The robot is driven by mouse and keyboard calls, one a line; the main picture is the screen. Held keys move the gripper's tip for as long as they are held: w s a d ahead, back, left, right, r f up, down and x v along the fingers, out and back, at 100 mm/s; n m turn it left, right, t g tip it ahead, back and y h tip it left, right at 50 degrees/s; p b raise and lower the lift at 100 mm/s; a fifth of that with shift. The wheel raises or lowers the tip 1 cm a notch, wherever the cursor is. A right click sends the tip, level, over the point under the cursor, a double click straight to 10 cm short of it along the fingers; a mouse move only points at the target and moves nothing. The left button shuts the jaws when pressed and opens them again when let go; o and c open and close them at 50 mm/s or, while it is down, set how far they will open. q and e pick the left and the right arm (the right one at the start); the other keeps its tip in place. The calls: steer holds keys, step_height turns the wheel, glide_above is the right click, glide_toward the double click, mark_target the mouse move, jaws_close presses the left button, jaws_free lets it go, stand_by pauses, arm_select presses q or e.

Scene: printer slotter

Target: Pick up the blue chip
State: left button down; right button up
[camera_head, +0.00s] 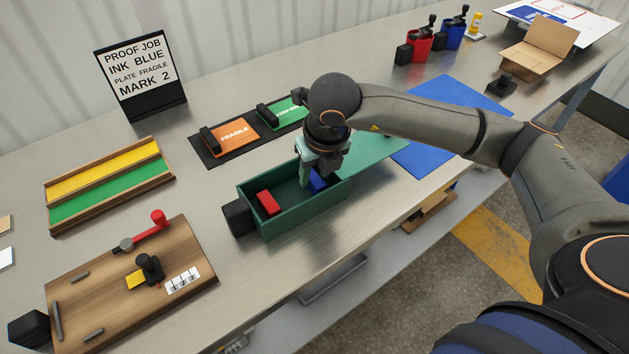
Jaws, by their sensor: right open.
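The blue chip (318,182) lies in the right part of an open green box (298,215) on the table. It is partly hidden by my right gripper. My right gripper (316,178) points down into the box, right at the blue chip, with its fingers open; whether they touch the chip I cannot tell. A red chip (268,203) lies in the left part of the same box. My left gripper is not in view.
A green lid (375,150) extends from the box's right side. Plates marked FRAGILE (233,132) lie behind the box. A wooden board (200,262) with a red-handled tool and a tray (168,183) with yellow and green strips stand left. A blue mat (440,95) lies right.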

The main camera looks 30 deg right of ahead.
steer(key=shift+c, duration=0.3)
jaws_close()
steer(key=shift+r, duration=0.1)
